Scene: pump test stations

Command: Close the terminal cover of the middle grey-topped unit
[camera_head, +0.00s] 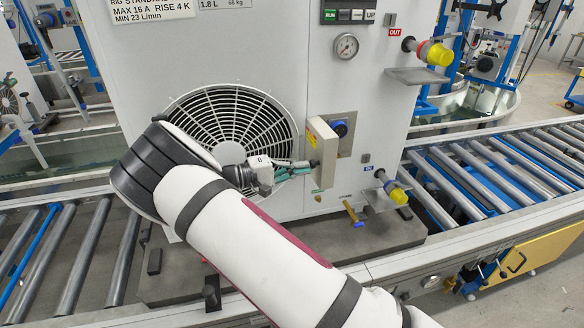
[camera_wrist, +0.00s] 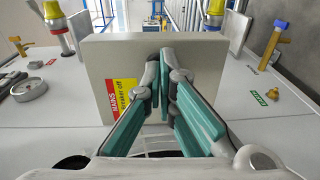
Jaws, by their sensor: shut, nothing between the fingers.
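The terminal cover (camera_head: 323,152) is a pale beige plate with a yellow label, on the front of the large light-grey unit (camera_head: 265,50). The unit's top is out of view.
A round fan grille (camera_head: 232,115) is left of the cover, behind my arm. A yellow-capped port (camera_head: 395,192) and a brass valve (camera_head: 352,213) sit low on the right; a gauge (camera_head: 346,46) is above. Roller conveyor (camera_head: 480,175) runs to both sides.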

